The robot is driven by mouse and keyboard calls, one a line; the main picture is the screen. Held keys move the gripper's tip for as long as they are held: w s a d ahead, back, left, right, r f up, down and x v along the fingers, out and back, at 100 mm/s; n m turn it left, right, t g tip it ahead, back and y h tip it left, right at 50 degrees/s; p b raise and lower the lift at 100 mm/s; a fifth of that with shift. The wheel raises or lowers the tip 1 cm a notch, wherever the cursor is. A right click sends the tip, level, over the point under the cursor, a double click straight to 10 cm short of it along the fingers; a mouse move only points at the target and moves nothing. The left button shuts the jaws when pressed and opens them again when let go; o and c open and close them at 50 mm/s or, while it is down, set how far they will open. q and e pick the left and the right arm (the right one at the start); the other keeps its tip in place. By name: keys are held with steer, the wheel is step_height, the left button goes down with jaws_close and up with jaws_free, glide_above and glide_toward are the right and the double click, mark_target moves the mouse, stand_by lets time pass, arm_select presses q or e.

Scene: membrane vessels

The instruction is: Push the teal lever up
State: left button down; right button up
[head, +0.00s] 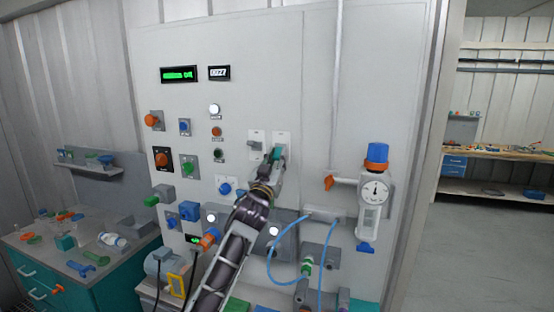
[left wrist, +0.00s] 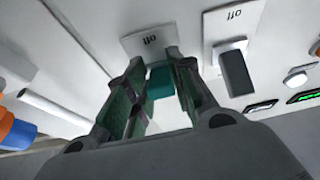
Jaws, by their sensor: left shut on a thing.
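The teal lever (head: 281,151) is on a white switch plate (head: 282,136) on the tall grey panel, mostly hidden behind my left gripper (head: 275,157). In the left wrist view, the teal lever (left wrist: 160,83) shows between the two fingers of my left gripper (left wrist: 158,70), which is shut on it. The plate there carries an "off" label that appears upside down. Whether the lever is up or down I cannot tell clearly. My right gripper is not in view.
A second switch with a dark grey lever (left wrist: 236,72) sits close beside the teal one. Knobs and buttons fill the panel's left part. Blue hoses (head: 273,262) hang below.

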mark_target(277, 155)
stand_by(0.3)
arm_select(q)
steer(key=shift+s+r+g+y+p, duration=0.15)
steer(key=shift+r+g+y+p, duration=0.2)
steer(key=shift+g+p, duration=0.65)
steer(key=shift+s+a+r+g+p, duration=0.1)
steer(key=shift+r+g+p, duration=0.2)
steer(key=shift+g+p, duration=0.15)
steer(key=shift+r+g+y, duration=0.35)
steer(key=shift+g, duration=0.45)
steer(key=shift+r+g+y, duration=0.3)
steer(key=shift+g, duration=0.45)
steer(key=shift+r+g+y, duration=0.25)
steer(key=shift+r+g, duration=0.1)
steer(key=shift+g, duration=0.45)
steer(key=shift+r+g+y, duration=0.25)
steer(key=shift+r+g, duration=0.05)
steer(key=shift+g, duration=0.5)
steer(key=c, duration=1.2)
jaws_free()
steer(key=shift+c, duration=0.2)
